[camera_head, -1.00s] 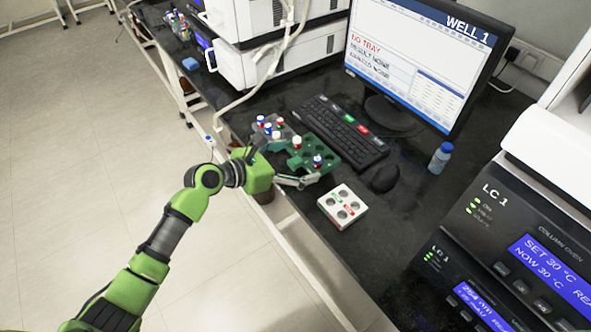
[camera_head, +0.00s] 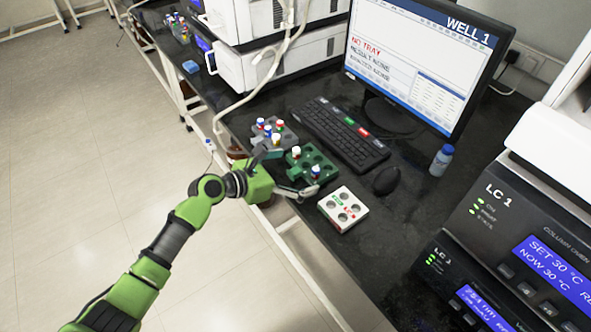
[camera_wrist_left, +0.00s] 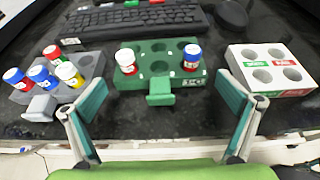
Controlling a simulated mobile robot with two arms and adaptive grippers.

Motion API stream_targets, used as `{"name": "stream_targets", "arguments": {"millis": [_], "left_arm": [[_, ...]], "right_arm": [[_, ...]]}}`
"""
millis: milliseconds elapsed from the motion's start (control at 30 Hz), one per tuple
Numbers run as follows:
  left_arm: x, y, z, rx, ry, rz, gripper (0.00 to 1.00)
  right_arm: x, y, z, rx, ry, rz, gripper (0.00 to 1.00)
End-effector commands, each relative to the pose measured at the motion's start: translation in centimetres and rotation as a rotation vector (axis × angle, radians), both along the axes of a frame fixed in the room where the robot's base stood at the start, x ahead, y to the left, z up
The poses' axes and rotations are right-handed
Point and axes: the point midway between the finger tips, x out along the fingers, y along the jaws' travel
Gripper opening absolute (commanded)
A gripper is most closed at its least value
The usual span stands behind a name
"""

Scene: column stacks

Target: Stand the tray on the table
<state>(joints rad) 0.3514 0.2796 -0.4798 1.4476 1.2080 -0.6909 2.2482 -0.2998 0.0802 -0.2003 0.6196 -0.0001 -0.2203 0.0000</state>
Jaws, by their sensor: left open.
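The green tray (camera_head: 318,161) lies flat on the black table, between a grey tray and a white tray. It holds a white-and-red vial and a blue-capped vial; its other wells look empty. In the left wrist view the green tray (camera_wrist_left: 158,86) has its handle tab (camera_wrist_left: 160,92) facing me. My left gripper (camera_head: 284,174) is open at the tray's near side. In the wrist view its fingers (camera_wrist_left: 163,103) stand apart on either side of the tab, not touching it. My right gripper is not in view.
The grey tray (camera_head: 283,138) with several vials and the white tray (camera_head: 343,208) stand close on either side. A keyboard (camera_head: 340,132) and mouse (camera_head: 386,181) lie behind. The monitor (camera_head: 420,62) reads NO TRAY. The table's front edge runs just below the trays.

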Motion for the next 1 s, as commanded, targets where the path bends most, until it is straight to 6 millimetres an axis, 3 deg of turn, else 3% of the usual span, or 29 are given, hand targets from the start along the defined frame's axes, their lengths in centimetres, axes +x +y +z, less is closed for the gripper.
{"name": "stream_targets", "arguments": {"millis": [167, 633, 1000], "left_arm": [[-0.7, 1.0, 0.7, 0.000, 0.000, 0.001, 1.00], [-5.7, 7.8, 4.1, 0.002, 0.000, 0.000, 1.00], [-6.6, 9.0, 4.8, 0.000, -0.001, -0.001, 1.00]], "right_arm": [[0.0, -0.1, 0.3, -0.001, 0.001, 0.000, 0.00], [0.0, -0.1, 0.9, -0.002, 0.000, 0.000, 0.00], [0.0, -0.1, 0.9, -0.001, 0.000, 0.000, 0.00]]}}
